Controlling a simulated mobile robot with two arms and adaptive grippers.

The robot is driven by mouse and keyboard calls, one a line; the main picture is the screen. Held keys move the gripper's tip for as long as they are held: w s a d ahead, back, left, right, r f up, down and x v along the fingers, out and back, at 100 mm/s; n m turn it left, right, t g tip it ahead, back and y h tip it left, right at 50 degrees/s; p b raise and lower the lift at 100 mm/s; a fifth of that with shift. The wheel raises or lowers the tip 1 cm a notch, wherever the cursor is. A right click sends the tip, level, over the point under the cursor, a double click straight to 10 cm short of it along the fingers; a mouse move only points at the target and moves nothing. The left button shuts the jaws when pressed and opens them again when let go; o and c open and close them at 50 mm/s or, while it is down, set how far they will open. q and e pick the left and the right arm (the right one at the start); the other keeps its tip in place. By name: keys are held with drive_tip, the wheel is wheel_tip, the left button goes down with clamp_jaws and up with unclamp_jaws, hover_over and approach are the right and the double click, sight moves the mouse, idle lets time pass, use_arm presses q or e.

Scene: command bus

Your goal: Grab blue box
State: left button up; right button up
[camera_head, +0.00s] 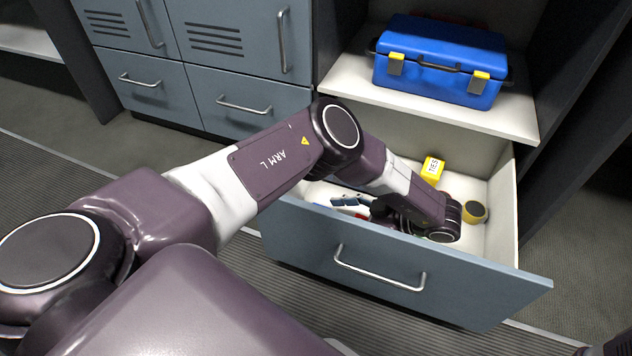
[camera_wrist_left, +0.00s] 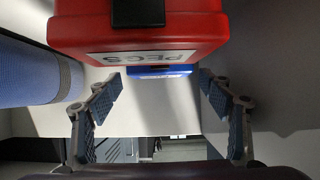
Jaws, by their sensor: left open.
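In the wrist view, a small blue box (camera_wrist_left: 160,71) with a white label lies ahead, between the fingertips of my open left gripper (camera_wrist_left: 160,80). It looks farther off than the fingers, with no contact visible. A red box (camera_wrist_left: 140,32) with an inverted label partly hides it. In the head view, my left arm reaches down into the open drawer (camera_head: 400,262); the drawer front and arm hide much of the gripper (camera_head: 352,204). A large blue case (camera_head: 440,62) with yellow latches stands on the shelf above.
The drawer also holds a yellow box (camera_head: 432,169) marked "TIES" and a round yellow-and-dark item (camera_head: 474,212). A blue cylinder (camera_wrist_left: 30,72) is close at the left in the wrist view. The shelf (camera_head: 350,85) overhangs the drawer's back. Grey-blue cabinets (camera_head: 215,98) stand left.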

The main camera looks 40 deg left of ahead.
use_arm(q)
drive_tip(key=b+x, duration=0.2)
drive_tip(key=x, duration=0.2)
drive_tip(key=shift+f, duration=0.1)
drive_tip(key=shift+a, duration=0.3)
drive_tip(key=shift+s, duration=0.1)
drive_tip(key=shift+c, duration=0.2)
drive_tip(key=c, duration=1)
drive_tip(key=shift+o, duration=0.2)
